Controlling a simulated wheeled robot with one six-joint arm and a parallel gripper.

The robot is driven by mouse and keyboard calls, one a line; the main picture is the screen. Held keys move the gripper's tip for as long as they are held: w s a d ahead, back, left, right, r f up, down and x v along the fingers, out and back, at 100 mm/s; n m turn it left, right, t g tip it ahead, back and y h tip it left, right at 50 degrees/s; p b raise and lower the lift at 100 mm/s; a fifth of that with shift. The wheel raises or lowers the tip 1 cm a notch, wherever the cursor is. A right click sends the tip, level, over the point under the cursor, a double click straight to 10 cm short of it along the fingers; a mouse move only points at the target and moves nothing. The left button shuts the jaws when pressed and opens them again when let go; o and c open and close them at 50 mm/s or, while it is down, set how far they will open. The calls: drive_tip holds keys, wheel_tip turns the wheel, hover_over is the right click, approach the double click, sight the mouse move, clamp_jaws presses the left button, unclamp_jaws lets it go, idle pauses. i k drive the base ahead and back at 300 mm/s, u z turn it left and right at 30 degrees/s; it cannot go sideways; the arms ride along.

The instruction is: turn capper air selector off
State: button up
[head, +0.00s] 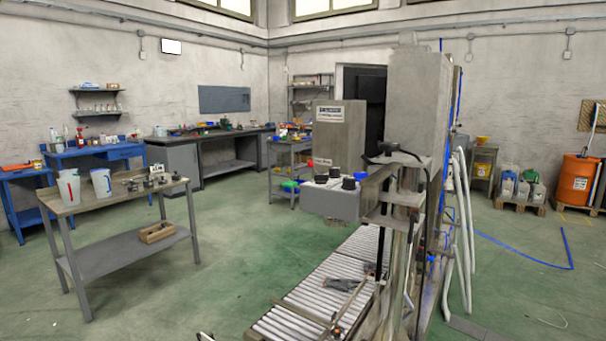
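A grey control box (331,203) juts out to the left from the machine over the roller conveyor. Several small knobs or buttons sit on its top, among them a black knob (349,183) at the right and another dark knob (321,178) to its left. A pale knob (335,172) stands between them. I cannot tell which one is the capper air selector, and the knob positions and labels are too small to read. I cannot make out my gripper in this view.
A roller conveyor (319,290) runs below the box, with thin metal rails on it. The tall grey machine cabinet (417,100) stands behind. A workbench (110,196) with two jugs stands at left. Green floor (225,255) between bench and conveyor is clear.

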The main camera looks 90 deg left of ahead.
sight(359, 175)
drive_tip(key=u, duration=2.25)
drive_tip(key=i, duration=1.4)
drive_tip(key=u, duration=0.25)
